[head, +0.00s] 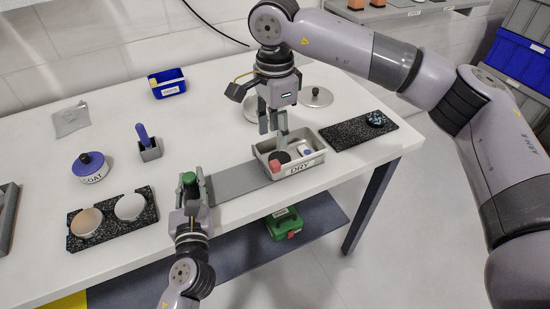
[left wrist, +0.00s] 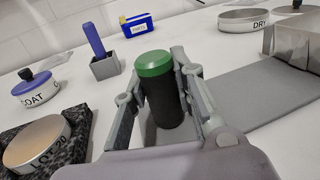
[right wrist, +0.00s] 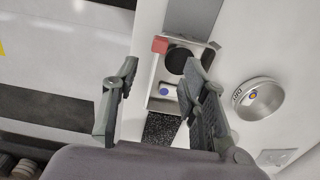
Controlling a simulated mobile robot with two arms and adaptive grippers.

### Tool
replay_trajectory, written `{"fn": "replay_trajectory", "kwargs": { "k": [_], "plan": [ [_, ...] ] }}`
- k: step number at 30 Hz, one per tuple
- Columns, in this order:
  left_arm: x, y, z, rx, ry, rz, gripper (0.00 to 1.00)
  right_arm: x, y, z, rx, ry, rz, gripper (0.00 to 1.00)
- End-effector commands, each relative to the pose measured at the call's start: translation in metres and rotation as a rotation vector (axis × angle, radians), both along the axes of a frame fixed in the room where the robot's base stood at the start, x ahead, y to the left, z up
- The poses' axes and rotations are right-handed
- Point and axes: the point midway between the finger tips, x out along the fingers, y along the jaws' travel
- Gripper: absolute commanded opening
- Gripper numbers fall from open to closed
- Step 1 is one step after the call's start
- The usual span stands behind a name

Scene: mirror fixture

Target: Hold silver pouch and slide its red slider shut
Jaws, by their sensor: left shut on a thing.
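The silver pouch (head: 71,119) lies flat at the back left of the white table in the head view. A red slider cannot be made out on it. My left gripper (head: 190,186) is at the table's front, well away from the pouch, shut on a black cylinder with a green cap (left wrist: 155,92), held upright.
The tray holds a black disc, a red block and a white piece. A COAT pot (head: 90,168), a grey holder with a blue handle (head: 149,148) and a blue box (head: 167,83) stand left. A dark speckled plate (head: 80,238) holds two round dishes.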

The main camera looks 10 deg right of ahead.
Motion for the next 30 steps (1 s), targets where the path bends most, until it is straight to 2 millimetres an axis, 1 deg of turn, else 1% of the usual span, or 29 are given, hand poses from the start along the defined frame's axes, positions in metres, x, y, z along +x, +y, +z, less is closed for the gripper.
{"fn": "replay_trajectory", "kwargs": {
  "k": [1,6,9,12,15,18,26,30],
  "plan": [
    [0.000,0.000,-0.001,0.000,0.001,0.000,0.00,-0.001,-0.001,-0.012,-0.001,0.005,0.000,0.40],
    [0.000,0.000,-0.001,0.000,0.001,0.000,0.00,-0.001,-0.001,-0.047,-0.001,0.004,0.001,0.40],
    [0.000,0.000,-0.001,0.000,0.001,0.000,0.00,-0.001,-0.001,-0.064,-0.001,0.004,0.001,0.40],
    [0.000,0.000,-0.001,0.000,0.001,0.000,0.00,0.000,0.000,-0.076,0.000,0.002,0.001,0.40],
    [0.000,0.000,-0.001,0.000,0.001,0.000,0.00,0.000,0.000,-0.084,0.000,0.001,0.001,0.40],
    [0.000,0.000,-0.001,0.000,0.001,0.000,0.00,0.000,0.000,-0.088,0.000,0.000,0.001,0.40],
    [0.000,0.000,-0.001,0.000,0.001,0.000,0.00,0.000,0.000,-0.089,0.000,0.000,0.001,0.40],
    [0.000,0.000,-0.001,0.000,0.001,0.000,0.00,0.000,0.000,-0.089,0.000,0.000,0.001,0.31]
  ]
}}
